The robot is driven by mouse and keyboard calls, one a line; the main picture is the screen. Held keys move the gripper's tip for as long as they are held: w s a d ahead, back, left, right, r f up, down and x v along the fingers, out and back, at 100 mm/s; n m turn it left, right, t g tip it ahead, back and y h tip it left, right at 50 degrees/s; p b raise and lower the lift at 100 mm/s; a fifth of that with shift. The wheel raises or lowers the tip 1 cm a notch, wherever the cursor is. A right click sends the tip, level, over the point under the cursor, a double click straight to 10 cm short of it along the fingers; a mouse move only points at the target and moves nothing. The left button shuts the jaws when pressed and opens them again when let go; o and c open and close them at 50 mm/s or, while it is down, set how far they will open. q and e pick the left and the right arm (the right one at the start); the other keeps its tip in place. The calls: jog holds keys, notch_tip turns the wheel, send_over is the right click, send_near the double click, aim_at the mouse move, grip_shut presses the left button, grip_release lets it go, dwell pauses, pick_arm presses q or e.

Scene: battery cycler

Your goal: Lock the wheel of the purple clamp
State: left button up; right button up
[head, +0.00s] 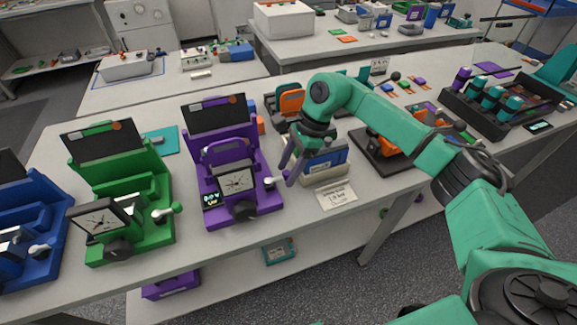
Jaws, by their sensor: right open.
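The purple clamp (215,166) stands upright on the bench, left of the middle in the head view. Whether a finger touches the knob, I cannot tell. My left gripper is not in view.
A green clamp (120,190) and a blue clamp (28,225) stand to the left.

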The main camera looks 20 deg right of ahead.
grip_shut()
